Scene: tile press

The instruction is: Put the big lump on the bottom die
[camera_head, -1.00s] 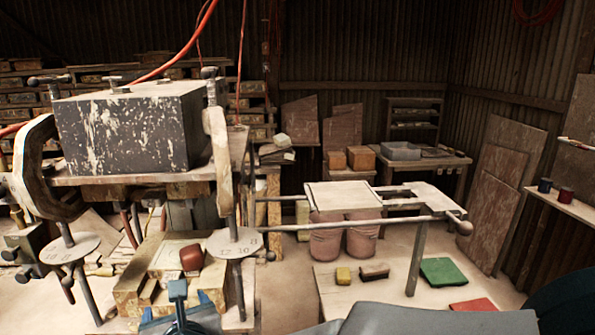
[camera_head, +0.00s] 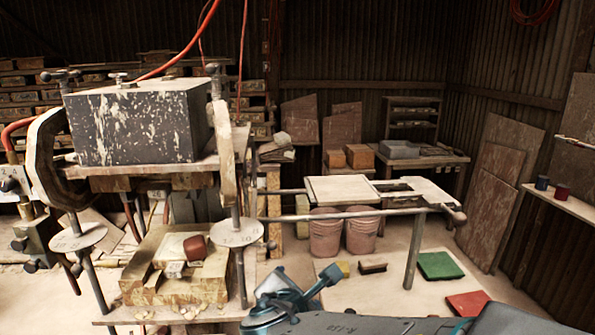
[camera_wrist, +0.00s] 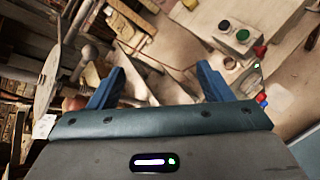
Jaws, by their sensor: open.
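The big lump (camera_head: 195,248), reddish-brown and rounded, rests on the pale top of the bottom die (camera_head: 150,291), towards its right side in the head view. The die is a worn, yellowish block under the dark press head. My gripper (camera_head: 300,292) is to the right of the die and nearer to me, apart from the lump. In the wrist view my gripper (camera_wrist: 160,82) has its two blue fingers wide apart with nothing between them.
The dark, paint-spotted press block (camera_head: 140,125) hangs above the die, with posts and round dials (camera_head: 236,233) beside it. A button box (camera_wrist: 232,36) shows in the wrist view.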

